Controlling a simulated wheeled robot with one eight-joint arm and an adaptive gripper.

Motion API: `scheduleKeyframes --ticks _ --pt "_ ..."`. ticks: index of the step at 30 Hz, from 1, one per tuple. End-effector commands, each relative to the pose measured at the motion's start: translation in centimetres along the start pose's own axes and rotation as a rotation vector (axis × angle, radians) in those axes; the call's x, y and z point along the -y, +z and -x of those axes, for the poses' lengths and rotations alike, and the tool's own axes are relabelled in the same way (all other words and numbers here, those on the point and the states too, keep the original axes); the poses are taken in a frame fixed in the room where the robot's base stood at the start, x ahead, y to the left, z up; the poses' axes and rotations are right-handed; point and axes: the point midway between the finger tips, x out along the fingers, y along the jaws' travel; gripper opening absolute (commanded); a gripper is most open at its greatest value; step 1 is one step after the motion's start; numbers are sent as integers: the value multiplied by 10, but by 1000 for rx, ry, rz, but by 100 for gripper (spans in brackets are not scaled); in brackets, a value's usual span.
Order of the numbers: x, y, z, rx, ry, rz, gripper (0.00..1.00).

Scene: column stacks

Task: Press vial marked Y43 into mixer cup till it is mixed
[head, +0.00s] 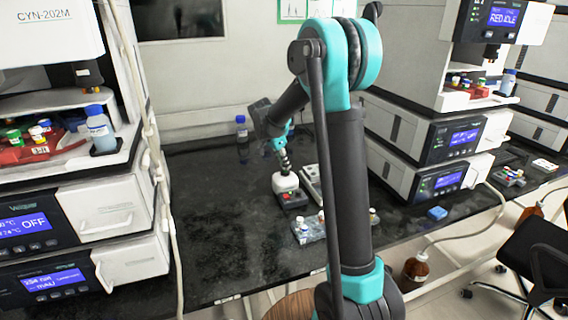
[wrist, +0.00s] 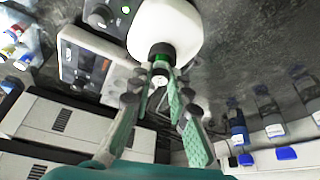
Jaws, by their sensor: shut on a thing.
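The vortex mixer (head: 286,183) has a white rounded top and a dark base with a red control, and stands on the dark bench in the middle of the head view. In the wrist view its white top (wrist: 168,27) and black cup (wrist: 160,50) lie straight ahead of my gripper (wrist: 164,82). My gripper is shut on a small vial (wrist: 161,74) with its tips close to the cup. The vial is at the cup's mouth; whether it touches or is pressed in I cannot tell. Its label is unreadable. In the head view the vial is too small to make out.
A grey panelled device (head: 311,183) stands right of the mixer. A rack with several vials (head: 309,231) is in front. A blue-capped bottle (head: 241,129) stands behind. Instrument stacks flank the bench; the bench left of the mixer is clear.

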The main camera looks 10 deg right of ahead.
Motion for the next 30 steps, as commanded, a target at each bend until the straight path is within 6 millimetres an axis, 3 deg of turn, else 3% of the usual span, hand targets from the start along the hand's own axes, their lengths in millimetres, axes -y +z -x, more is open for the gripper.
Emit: scheduleKeyframes --ticks 7,30 --pt "0 -2 4 0 0 0 0" --pt "0 -22 54 0 0 0 0"
